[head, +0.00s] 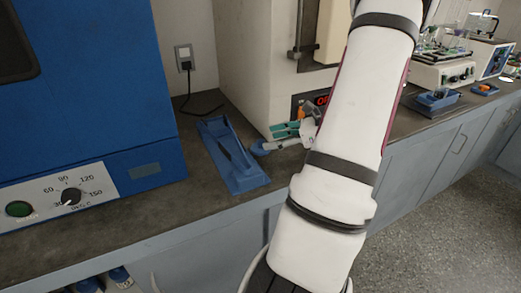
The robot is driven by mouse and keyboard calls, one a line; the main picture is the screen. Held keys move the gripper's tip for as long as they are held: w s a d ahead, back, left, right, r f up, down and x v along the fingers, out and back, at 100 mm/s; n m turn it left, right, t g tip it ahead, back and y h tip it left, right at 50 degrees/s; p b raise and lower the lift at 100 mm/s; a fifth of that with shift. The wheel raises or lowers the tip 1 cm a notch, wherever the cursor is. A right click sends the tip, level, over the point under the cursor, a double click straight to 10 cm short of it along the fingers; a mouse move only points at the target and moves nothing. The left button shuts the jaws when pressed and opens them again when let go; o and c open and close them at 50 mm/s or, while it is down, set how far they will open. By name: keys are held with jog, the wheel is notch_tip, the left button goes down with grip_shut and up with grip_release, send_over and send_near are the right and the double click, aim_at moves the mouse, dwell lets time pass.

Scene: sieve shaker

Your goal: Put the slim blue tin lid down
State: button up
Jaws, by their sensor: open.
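A small blue round piece (259,149), which looks like the slim blue tin lid, is on the worktop by the front of the white cabinet, just right of the blue stand. My gripper (273,140) is partly in view at the left edge of my arm, with its fingers pointing left. It is open, and its tips are close to the blue piece. I cannot tell whether they touch. My white forearm hides most of the gripper and the worktop behind it.
A blue slotted stand (238,178) is on the dark worktop (150,222). A large blue oven (100,80) is at the left and a white cabinet (250,65) behind. Lab devices (445,65) and a blue tray (438,98) are at the right. The front worktop is clear.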

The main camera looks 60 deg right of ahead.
aim_at(261, 141)
jog(key=b+x, duration=0.1)
jog(key=x, duration=0.4)
jog(key=shift+a+f, duration=0.15)
jog(key=shift+f, duration=0.05)
jog(key=shift+s, duration=0.1)
jog(key=c, duration=1.1)
jog(key=shift+r, duration=0.1)
